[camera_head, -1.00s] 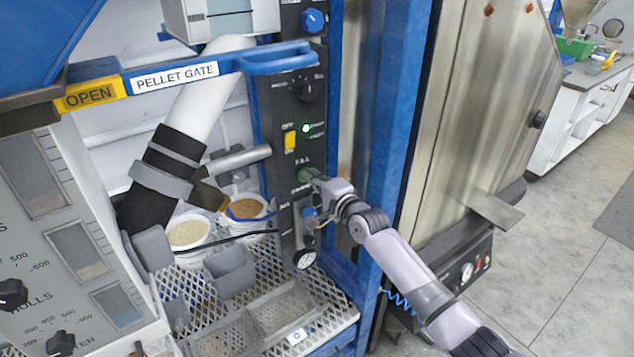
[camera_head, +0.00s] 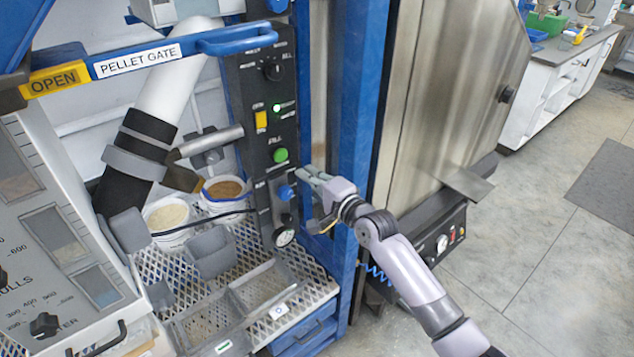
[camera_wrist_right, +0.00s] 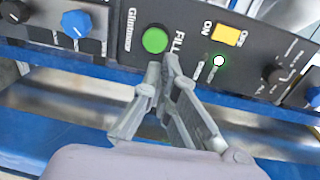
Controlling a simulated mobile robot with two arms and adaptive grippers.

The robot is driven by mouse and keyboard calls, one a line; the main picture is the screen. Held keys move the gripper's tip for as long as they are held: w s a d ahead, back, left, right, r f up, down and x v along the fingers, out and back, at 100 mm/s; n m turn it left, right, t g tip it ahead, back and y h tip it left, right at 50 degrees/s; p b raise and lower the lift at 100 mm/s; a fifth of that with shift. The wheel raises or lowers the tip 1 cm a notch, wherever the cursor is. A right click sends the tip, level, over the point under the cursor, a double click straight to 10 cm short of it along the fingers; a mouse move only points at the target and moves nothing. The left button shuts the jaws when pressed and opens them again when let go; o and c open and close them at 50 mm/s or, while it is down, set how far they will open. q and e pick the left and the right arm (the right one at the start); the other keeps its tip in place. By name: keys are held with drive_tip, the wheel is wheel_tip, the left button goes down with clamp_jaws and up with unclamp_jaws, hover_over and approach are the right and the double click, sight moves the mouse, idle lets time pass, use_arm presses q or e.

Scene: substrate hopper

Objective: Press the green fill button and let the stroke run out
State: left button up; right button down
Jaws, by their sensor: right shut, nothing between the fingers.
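The green fill button (camera_head: 280,155) sits on the dark control panel (camera_head: 262,100), uncovered in the head view. In the right wrist view the button (camera_wrist_right: 155,40) shows under the word FILL, just beyond my fingertips. My right gripper (camera_head: 305,174) is shut and empty, to the right of the panel and a little below the button. In the wrist view its fingertips (camera_wrist_right: 160,72) meet just short of the button, with a small gap visible in the head view. A green lamp (camera_head: 278,108) is lit near the yellow switch (camera_head: 261,120). My left gripper is not in view.
The blue upright (camera_head: 358,110) stands behind my right wrist. The pellet gate bar (camera_head: 140,57) crosses the upper left. Two tubs (camera_head: 166,214) stand on the mesh shelf (camera_head: 312,283).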

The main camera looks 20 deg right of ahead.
drive_tip(key=shift+v, duration=1.55)
drive_tip(key=s+d+f+n+g+h, duration=0.2)
drive_tip(key=s+f, duration=0.1)
drive_tip(key=f, duration=0.9)
drive_tip(key=s+d+f+n+g+h, duration=0.1)
drive_tip(key=s+d+f+g, duration=0.15)
drive_tip(key=f, duration=1.05)
drive_tip(key=s+d+f+n+g+h, duration=0.1)
drive_tip(key=s+f+n+g+h, duration=0.2)
drive_tip(key=s+f, duration=1)
drive_tip(key=s+f+n+g, duration=0.2)
drive_tip(key=s+f, duration=0.5)
drive_tip(key=s, duration=0.6)
drive_tip(key=s+f+n+g, duration=0.3)
drive_tip(key=s+f+n, duration=0.2)
drive_tip(key=s, duration=0.8)
drive_tip(key=s+f+n+g, duration=0.2)
drive_tip(key=s+f+n, duration=0.1)
drive_tip(key=s+f, duration=0.7)
drive_tip(key=s, duration=0.3)
drive_tip(key=shift+d+g, duration=0.3)
drive_tip(key=shift+g, duration=0.05)
